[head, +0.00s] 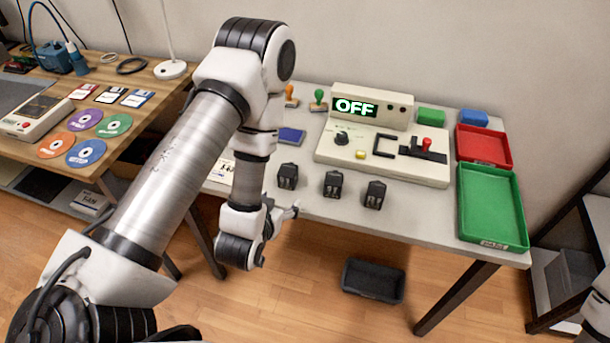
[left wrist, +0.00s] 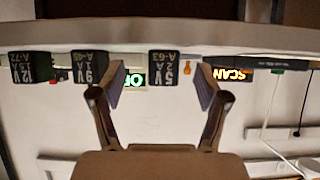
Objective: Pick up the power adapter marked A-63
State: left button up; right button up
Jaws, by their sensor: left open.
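Three black power adapters stand in a row near the front edge of the grey table. The left wrist view is upside down; there the adapter marked 5V 2A A-63 (left wrist: 163,68) shows between my open fingers, beyond their tips. It appears to be the leftmost adapter (head: 288,176) in the head view. The middle adapter (head: 333,184) reads 9V in the left wrist view (left wrist: 89,67), and the right one (head: 375,194) reads 12V there (left wrist: 30,67). My left gripper (head: 286,212) is open and empty at the table's front edge, apart from the adapters. My right gripper is out of view.
Behind the adapters is a beige console (head: 400,155) with an OFF display (head: 356,107). A green tray (head: 492,205) and a red tray (head: 483,146) lie at the right. A blue pad (head: 291,136) lies behind A-63. A dark bin (head: 373,281) is on the floor.

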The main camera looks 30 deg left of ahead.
aim_at(285, 177)
pick_arm(q)
jog(key=shift+t+y, duration=0.3)
jog(key=shift+t, duration=0.5)
jog(key=w+r, duration=0.1)
jog(key=w+a+r, duration=0.1)
jog(key=w+r, duration=0.1)
jog(key=shift+w+r, duration=0.2)
jog(key=x, duration=0.2)
jog(key=p+x, duration=0.1)
jog(key=x, duration=0.3)
jog(key=shift+w+a+f, duration=0.1)
jog(key=shift+a+f, duration=0.1)
jog(key=shift+f, duration=0.15)
jog(key=c, duration=1.4)
